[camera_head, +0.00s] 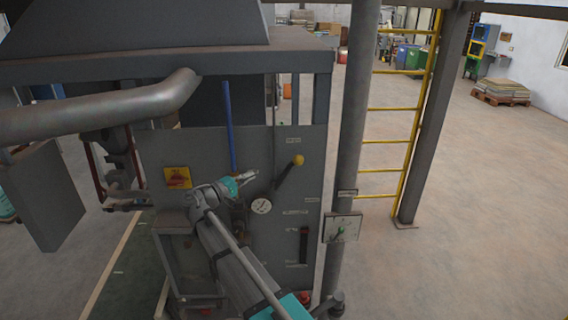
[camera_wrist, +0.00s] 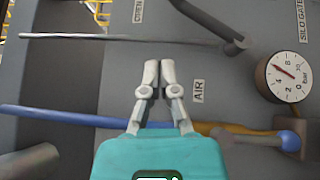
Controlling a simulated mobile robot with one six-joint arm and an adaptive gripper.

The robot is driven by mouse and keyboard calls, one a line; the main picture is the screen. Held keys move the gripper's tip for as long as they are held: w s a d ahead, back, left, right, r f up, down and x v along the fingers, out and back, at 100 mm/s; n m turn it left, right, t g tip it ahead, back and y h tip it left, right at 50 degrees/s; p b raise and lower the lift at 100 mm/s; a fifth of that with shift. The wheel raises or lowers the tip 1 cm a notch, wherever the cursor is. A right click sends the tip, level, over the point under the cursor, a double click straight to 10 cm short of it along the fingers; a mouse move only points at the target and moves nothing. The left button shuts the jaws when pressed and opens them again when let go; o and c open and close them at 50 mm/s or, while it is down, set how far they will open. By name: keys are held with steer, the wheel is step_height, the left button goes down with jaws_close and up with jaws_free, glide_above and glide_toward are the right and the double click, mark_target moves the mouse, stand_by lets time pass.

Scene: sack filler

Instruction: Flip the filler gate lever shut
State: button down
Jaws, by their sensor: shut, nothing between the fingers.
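The lever with a yellow knob (camera_head: 298,160) stands on the grey machine panel, tilted up and to the right from its pivot. It looks like the filler gate lever, but I cannot read a label naming it. In the wrist view its dark arm (camera_wrist: 205,18) shows at the top, with the knob out of frame. My gripper (camera_head: 254,175) is shut and empty, left of the lever's pivot and apart from it. In the wrist view my gripper (camera_wrist: 160,68) has its fingertips together, below the lever's arm and a thin rod (camera_wrist: 120,38).
A blue-handled valve (camera_head: 229,125) is beside my gripper; its handle (camera_wrist: 60,117) crosses behind the gripper in the wrist view. A gauge (camera_head: 261,206) sits below the lever's pivot. A dark handle (camera_head: 304,245) is lower right. A post (camera_head: 350,120) stands right of the panel.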

steer(key=shift+w+d, duration=0.1)
steer(key=shift+d, duration=0.05)
steer(key=r+p, duration=0.1)
glide_above(287, 172)
steer(key=s+a, duration=0.2)
steer(key=shift+s+d+r, duration=0.15)
steer(key=shift+s+d, duration=0.1)
steer(key=shift+d, duration=0.4)
